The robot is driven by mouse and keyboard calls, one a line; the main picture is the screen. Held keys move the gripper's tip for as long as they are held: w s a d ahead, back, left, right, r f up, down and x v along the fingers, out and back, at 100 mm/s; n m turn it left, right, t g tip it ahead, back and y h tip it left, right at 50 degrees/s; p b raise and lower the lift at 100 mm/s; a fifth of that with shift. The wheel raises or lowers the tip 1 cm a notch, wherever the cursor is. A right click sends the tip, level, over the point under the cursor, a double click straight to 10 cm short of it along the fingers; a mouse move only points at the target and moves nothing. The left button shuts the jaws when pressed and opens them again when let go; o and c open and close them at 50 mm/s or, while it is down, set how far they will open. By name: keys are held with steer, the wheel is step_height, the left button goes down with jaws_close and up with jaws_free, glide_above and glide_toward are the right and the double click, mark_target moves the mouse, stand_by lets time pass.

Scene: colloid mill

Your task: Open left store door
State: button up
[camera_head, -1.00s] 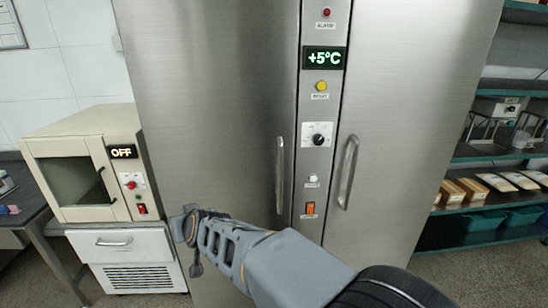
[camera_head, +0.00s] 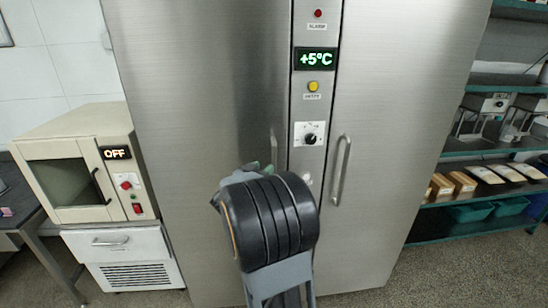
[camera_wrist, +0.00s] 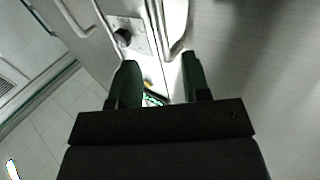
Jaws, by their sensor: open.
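The left store door (camera_head: 200,120) is a tall brushed-steel panel and looks closed. Its upright bar handle (camera_head: 273,145) shows only at its top in the head view; my arm hides the rest. In the wrist view, which looks upside down, this handle (camera_wrist: 178,28) lies just past the fingertips, roughly in line with the gap between them. My gripper (camera_wrist: 160,62) is open, with a dark finger on each side and nothing held. In the head view it is mostly hidden behind my black wrist. Contact with the handle cannot be told.
A control panel (camera_head: 314,100) with a +5°C display and knob stands between the doors. The right door's handle (camera_head: 342,168) is close by on the right. A beige oven (camera_head: 85,165) on a white cabinet stands left; shelves (camera_head: 480,200) with boxes stand right.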

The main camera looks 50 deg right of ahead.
mark_target(273, 159)
steer(key=p+x, duration=0.1)
steer(key=x, duration=0.7)
steer(key=shift+w+d+p, duration=0.15)
steer(key=shift+d+p, duration=0.15)
steer(key=shift+d, duration=0.05)
jaws_close()
